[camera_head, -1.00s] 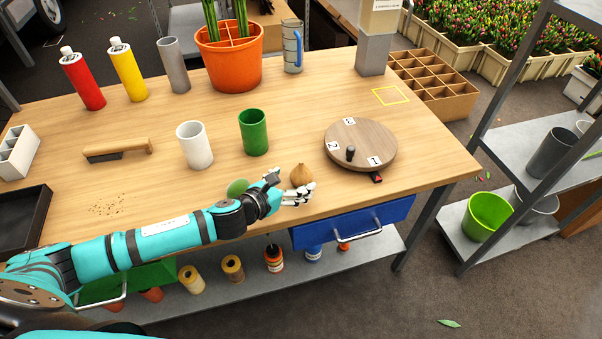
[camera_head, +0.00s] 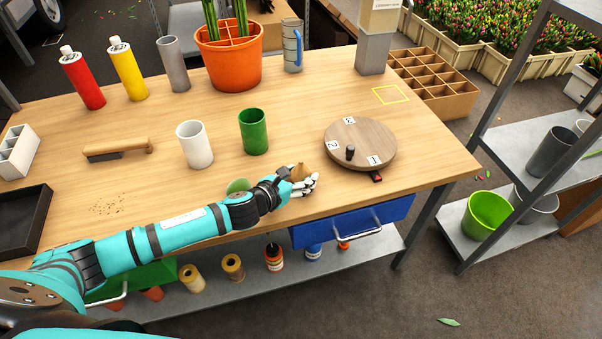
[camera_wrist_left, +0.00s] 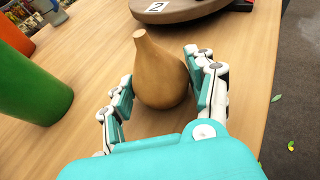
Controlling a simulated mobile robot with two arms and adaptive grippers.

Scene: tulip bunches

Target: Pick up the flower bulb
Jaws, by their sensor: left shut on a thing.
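The flower bulb (camera_wrist_left: 160,75) is brown and pear-shaped with a narrow neck. It stands upright on the table between the fingers of my left gripper (camera_wrist_left: 163,97) in the left wrist view. In the head view the bulb (camera_head: 298,171) shows only partly, at the fingers of my left gripper (camera_head: 301,181), near the table's front edge. The left gripper is shut on the bulb, one finger on each side. My right gripper is not in view.
A round wooden turntable (camera_head: 372,137) with numbered labels lies just beyond the bulb. A green cup (camera_head: 253,132) and a white cup (camera_head: 195,145) stand to the left. A brush (camera_head: 118,149) lies farther left. The wooden tabletop (camera_head: 290,110) is clear between the cups and turntable.

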